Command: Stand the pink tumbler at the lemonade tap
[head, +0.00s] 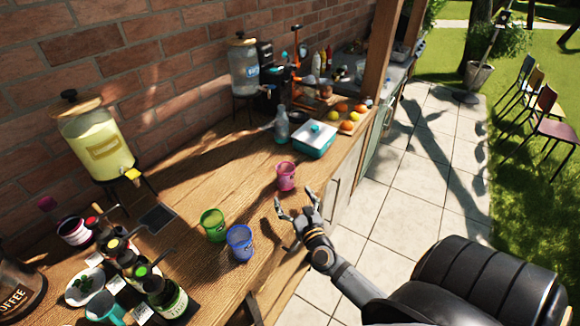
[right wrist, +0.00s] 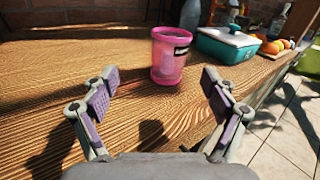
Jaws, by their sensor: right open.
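The pink tumbler (head: 287,176) stands upright on the wooden table, near its front edge. In the right wrist view the pink tumbler (right wrist: 170,56) is ahead of and between the fingertips, with a gap to it. My right gripper (head: 294,207) is open and empty, just in front of the tumbler; its two spread fingers also show in the right wrist view (right wrist: 158,84). The lemonade dispenser (head: 94,140) with yellow liquid stands at the left by the brick wall. Its yellow tap (head: 132,174) points out over the dark drip mat (head: 158,218). My left gripper is not in view.
A green tumbler (head: 213,225) and a blue tumbler (head: 239,243) stand between the pink tumbler and the drip mat. Several bottles (head: 165,297) stand front left. A teal, white-lidded box (head: 315,140) and a glass bottle (head: 281,125) are behind the pink tumbler. The middle of the table is clear.

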